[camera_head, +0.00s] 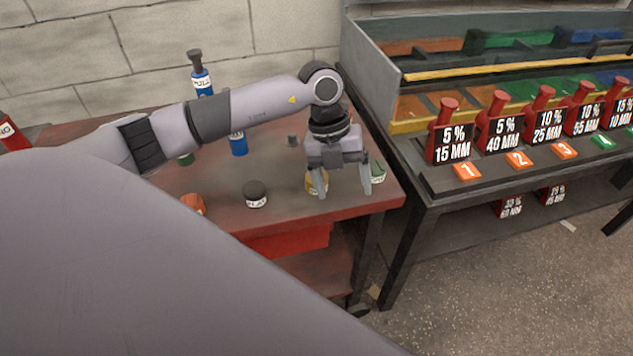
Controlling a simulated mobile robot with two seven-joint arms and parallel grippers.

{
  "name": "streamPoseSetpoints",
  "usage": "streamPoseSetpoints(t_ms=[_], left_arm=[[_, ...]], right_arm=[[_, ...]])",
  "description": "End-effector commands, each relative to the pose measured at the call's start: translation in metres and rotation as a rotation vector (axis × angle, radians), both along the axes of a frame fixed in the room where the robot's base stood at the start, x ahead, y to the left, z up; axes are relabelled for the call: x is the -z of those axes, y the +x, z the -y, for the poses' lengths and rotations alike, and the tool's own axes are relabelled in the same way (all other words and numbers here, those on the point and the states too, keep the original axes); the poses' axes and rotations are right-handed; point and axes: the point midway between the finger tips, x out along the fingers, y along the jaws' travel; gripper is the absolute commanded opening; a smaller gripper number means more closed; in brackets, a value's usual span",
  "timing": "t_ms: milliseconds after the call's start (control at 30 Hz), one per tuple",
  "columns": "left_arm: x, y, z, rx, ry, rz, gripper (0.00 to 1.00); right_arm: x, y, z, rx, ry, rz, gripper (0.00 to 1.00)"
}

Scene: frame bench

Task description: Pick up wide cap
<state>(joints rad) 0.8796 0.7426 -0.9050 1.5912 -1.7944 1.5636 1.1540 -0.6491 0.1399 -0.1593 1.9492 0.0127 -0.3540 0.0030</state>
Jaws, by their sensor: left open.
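My left gripper (344,190) points down over the right end of the red-brown table, open, with nothing held between its fingers. A short yellow labelled piece (314,186) stands by its left finger, partly hidden by it. A green labelled piece (378,172) stands by its right finger. A wide, squat dark piece with a white label (256,195) stands to the left, clear of the gripper. An orange piece (192,202) is partly hidden by my body. I cannot tell which of these the task calls the wide cap. My right gripper is out of view.
A blue bottle (238,145) and a small grey piece (292,140) stand behind the gripper. The red-brown table (300,213) ends close in front. A dark rack (440,187) with several red labelled bottles stands at the right, past a gap.

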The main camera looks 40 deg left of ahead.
Motion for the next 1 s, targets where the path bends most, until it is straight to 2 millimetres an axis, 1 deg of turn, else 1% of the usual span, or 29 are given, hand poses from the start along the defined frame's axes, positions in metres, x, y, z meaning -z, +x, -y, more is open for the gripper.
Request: streamPoseSetpoints(t_ms=[33, 100, 200, 267, 367, 467, 567, 700, 800, 1000], left_arm=[[-0.007, 0.008, -0.022, -0.036, 0.088, 0.009, 0.81], [-0.014, 0.014, -0.045, -0.079, 0.183, 0.013, 0.81], [-0.022, 0.018, -0.067, -0.125, 0.270, 0.016, 0.81], [-0.023, 0.019, -0.074, -0.141, 0.298, 0.018, 0.81], [-0.016, 0.019, -0.077, -0.150, 0.315, 0.015, 0.81], [-0.005, 0.019, -0.076, -0.149, 0.313, 0.014, 0.81], [0.007, 0.018, -0.074, -0.147, 0.312, 0.014, 0.81], [0.029, 0.017, -0.071, -0.148, 0.310, 0.014, 0.81], [0.041, 0.017, -0.072, -0.147, 0.310, 0.015, 0.81], [0.045, 0.018, -0.071, -0.145, 0.309, 0.019, 0.81]], right_arm=[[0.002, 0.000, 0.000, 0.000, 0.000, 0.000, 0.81], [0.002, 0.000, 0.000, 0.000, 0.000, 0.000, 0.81], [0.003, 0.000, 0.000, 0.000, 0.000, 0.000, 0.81], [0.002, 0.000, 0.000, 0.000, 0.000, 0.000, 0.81], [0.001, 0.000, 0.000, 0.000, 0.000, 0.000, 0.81], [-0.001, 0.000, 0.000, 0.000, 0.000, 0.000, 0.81], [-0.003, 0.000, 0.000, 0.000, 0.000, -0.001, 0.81], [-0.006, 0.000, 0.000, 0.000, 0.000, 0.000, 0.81], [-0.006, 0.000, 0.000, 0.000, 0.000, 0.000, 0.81], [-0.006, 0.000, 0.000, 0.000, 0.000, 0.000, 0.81]])
